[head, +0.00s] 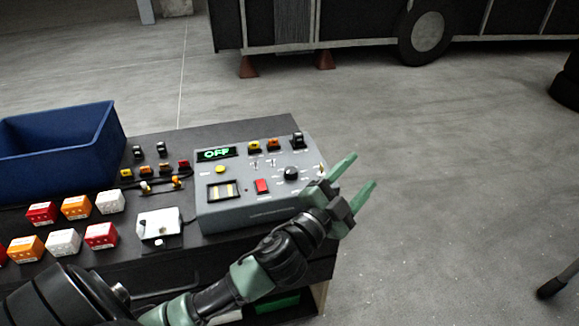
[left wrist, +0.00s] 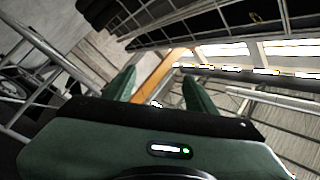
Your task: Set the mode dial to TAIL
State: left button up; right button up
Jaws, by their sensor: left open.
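The mode dial (head: 291,174) is a round black knob on the sloped top of a grey control box (head: 250,212), in the head view. Its setting is too small to read. A display (head: 216,154) on the box reads OFF in green. My left gripper (head: 356,171) is open and empty, just right of the box and beyond its right edge. Its green fingers point up and to the right, away from the dial. In the left wrist view my left gripper (left wrist: 158,88) has its fingers apart, with ceiling beams behind. The right gripper does not show.
The box also carries a red switch (head: 262,186), a yellow button (head: 220,169) and several small connectors. Left of it are a white unit (head: 159,223), several coloured blocks and a blue bin (head: 65,147). Open floor (head: 450,170) lies right of the bench.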

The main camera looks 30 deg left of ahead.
pick_arm(q)
jog(key=s+d+r+m+g+h, duration=0.1)
jog(key=d+r+m+g+h, duration=0.25)
jog(key=d+m+h, duration=0.5)
jog(key=d+r+m+g+h, duration=0.3)
jog(key=m+g+h, duration=0.2)
jog(key=m, duration=0.6)
jog(key=m+g+y, duration=0.4)
jog(key=g+y, duration=0.3)
jog(key=y, duration=1)
send_near(290, 170)
jog(key=f, duration=0.1)
jog(key=p+x, duration=0.1)
jog(key=x, duration=0.3)
jog(key=p+x, duration=0.1)
jog(key=x, duration=0.2)
jog(key=shift+w+f, duration=0.25)
jog(key=shift+w, duration=0.1)
